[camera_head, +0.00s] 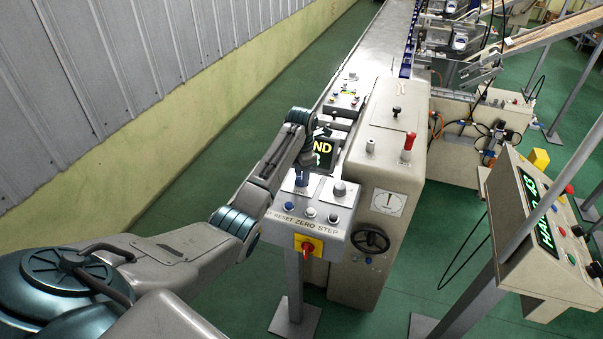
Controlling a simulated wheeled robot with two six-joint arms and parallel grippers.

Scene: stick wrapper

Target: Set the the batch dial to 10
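A grey control box (327,231) on a post carries a lettered front edge reading "RESET ZERO STEP". A grey round knob (340,189) stands on its upper right. A small dark display (325,158) behind it shows yellow letters ending "ND" and a green figure, partly covered by my arm. My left gripper (302,178) points down over the box's upper left, left of the grey knob. Its fingers are too small and dark to tell open or shut, and whatever lies under them is hidden. No dial is legibly marked "batch". My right gripper is out of view.
Several push buttons (310,212) line the box front, above a red and yellow switch (308,246). A machine cabinet with a red-handled lever (408,146), gauge (388,202) and handwheel (370,238) stands right. Another panel (543,225) is at far right. Green floor lies between.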

